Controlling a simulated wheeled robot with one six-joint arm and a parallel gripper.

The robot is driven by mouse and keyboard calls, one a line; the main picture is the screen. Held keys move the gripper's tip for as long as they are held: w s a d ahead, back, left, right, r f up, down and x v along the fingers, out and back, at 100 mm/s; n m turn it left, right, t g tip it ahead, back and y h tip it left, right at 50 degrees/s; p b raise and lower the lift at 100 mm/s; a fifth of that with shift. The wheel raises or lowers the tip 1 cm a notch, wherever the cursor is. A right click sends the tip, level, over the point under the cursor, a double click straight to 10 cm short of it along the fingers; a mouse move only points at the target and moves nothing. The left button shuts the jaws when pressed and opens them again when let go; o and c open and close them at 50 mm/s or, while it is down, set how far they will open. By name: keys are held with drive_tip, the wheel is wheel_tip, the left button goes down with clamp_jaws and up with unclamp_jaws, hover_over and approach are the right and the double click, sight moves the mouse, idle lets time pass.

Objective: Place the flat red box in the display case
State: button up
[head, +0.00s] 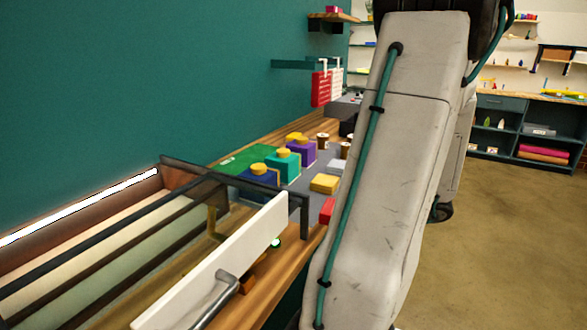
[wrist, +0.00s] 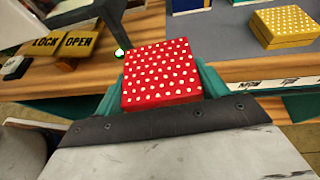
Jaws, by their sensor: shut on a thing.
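The flat red box (wrist: 162,75) with white dots is between the teal fingers of my gripper (wrist: 162,82) in the wrist view. My gripper is shut on it, and its dotted top faces the camera. In the head view a small red block (head: 327,211) shows beside my arm and looks like the same box; the arm hides the gripper there. The display case (head: 180,172) is at the left, with dark rails, a bright light strip and pale shelves inside. A white panel (head: 215,270) with a metal handle (head: 215,300) stands along its near side.
A yellow dotted box (wrist: 285,25) lies on a grey mat to the right. Yellow LOCK and OPEN plates (wrist: 65,43) and a glowing green dot (wrist: 119,53) are near the case.

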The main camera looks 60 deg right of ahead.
drive_tip(key=w+d+r, duration=0.3)
drive_tip(key=w+d, duration=0.1)
drive_tip(key=w, duration=0.7)
drive_tip(key=m+h, duration=0.1)
hover_over(315, 207)
wheel_tip(315, 207, down, 4)
drive_tip(key=shift+a+r, duration=0.1)
drive_tip(key=shift+f, duration=2.1)
drive_tip(key=o, duration=1)
drive_tip(key=shift+f, duration=0.1)
drive_tip(key=shift+o, duration=0.2)
